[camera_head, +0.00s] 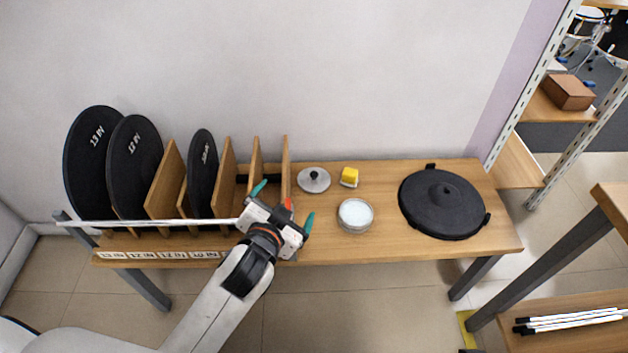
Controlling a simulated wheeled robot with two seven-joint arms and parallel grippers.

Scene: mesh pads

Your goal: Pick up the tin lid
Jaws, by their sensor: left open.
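The tin lid, a small silver disc with a black knob (314,181), lies flat on the wooden bench toward the wall. Just below and right of it stands a round tin (355,215) with white content showing on top. My left gripper (285,205) has teal fingertips spread apart with nothing seen between them. It is below and left of the lid, over the right end of the rack, and apart from the lid in the picture. Its height above the bench is hard to tell. My right gripper is not in view.
A wooden rack (165,182) with upright dividers holds black round pads (92,160) at the left; a pale rail crosses its front. A large black round pad (443,203) lies at the bench's right (395,250).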

